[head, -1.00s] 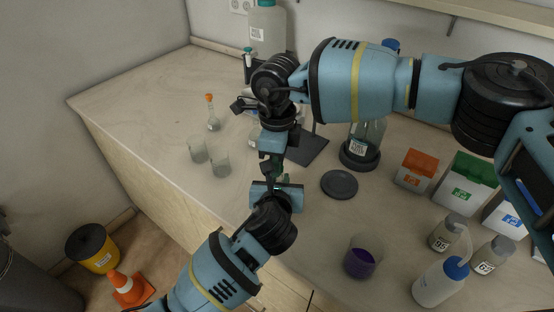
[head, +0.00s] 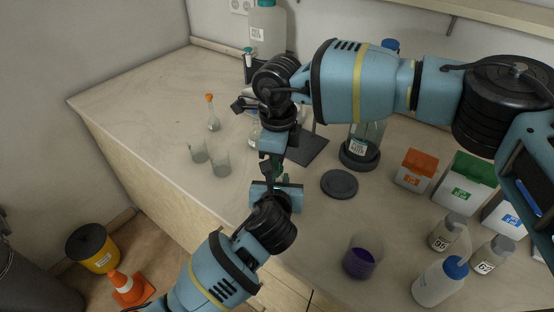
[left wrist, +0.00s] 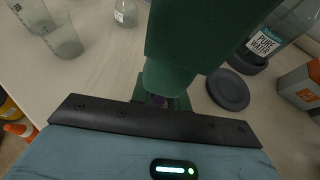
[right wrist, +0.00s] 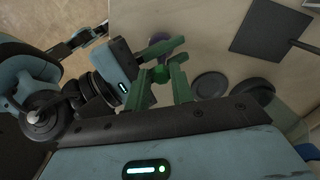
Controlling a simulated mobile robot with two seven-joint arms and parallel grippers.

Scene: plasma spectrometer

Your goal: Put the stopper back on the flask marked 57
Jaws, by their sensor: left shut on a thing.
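My left gripper (head: 277,182) comes up from below in the head view, its fingers shut on a small flask (right wrist: 157,41) with something purple in it. The flask is mostly hidden, and I cannot read a mark on it. A small round green stopper (right wrist: 160,73) shows in the right wrist view at the flask's top; I cannot tell whether it is seated. My right gripper (right wrist: 160,84) points down above the left one. Its green fingers stand apart on either side of the stopper, with gaps visible. In the left wrist view a large green finger blocks the middle.
An orange-stoppered flask (head: 213,120) and two empty beakers (head: 220,163) stand left. A dark disc (head: 339,184) lies right of the grippers. A beaker of purple liquid (head: 361,258), a wash bottle (head: 437,284), labelled jars (head: 446,234) and cartons (head: 415,170) crowd the right.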

